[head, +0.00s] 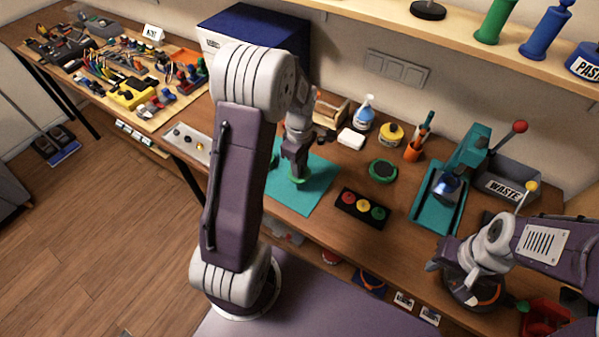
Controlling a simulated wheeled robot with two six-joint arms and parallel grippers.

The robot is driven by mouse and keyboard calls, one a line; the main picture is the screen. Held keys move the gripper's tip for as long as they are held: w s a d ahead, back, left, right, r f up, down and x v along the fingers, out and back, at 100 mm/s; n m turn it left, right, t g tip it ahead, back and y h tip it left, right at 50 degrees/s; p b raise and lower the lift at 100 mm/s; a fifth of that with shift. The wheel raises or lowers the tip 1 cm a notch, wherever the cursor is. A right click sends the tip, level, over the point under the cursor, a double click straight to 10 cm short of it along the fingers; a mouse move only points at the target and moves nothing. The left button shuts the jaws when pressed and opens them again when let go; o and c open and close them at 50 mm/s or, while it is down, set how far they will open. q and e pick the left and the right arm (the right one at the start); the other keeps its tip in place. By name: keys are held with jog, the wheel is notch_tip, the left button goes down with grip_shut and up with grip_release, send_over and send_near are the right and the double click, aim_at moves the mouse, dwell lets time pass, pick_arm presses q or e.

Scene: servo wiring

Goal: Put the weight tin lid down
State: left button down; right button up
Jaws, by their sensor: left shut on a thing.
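My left gripper (296,174) points down over the teal mat (322,178). It is shut on a small green piece (298,181), which looks like the weight tin lid and is mostly hidden by the fingers. The green piece is at or just above the mat; I cannot tell whether it touches. A round green tin (383,170) with a dark top stands to the right of the mat, apart from the gripper. My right gripper (436,264) is at the lower right near the table's front edge; its fingers are too unclear to tell open from shut.
A dark tray with red, yellow and green round pieces (363,207) lies right of the mat. A teal press (440,200) and a WASTE bin (506,186) stand at right.

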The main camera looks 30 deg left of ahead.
pick_arm(q)
jog(key=shift+a+f, duration=0.1)
jog(key=shift+a, duration=0.1)
jog(key=f, duration=0.3)
jog(key=shift+s+d+f, duration=0.1)
jog(key=shift+d+f, duration=0.05)
jog(key=shift+d, duration=0.1)
jog(key=shift+a+f, duration=0.15)
jog(key=shift+f, duration=0.15)
jog(key=c, duration=1.2)
grip_release()
jog(key=shift+f, duration=0.1)
jog(key=shift+o, duration=0.2)
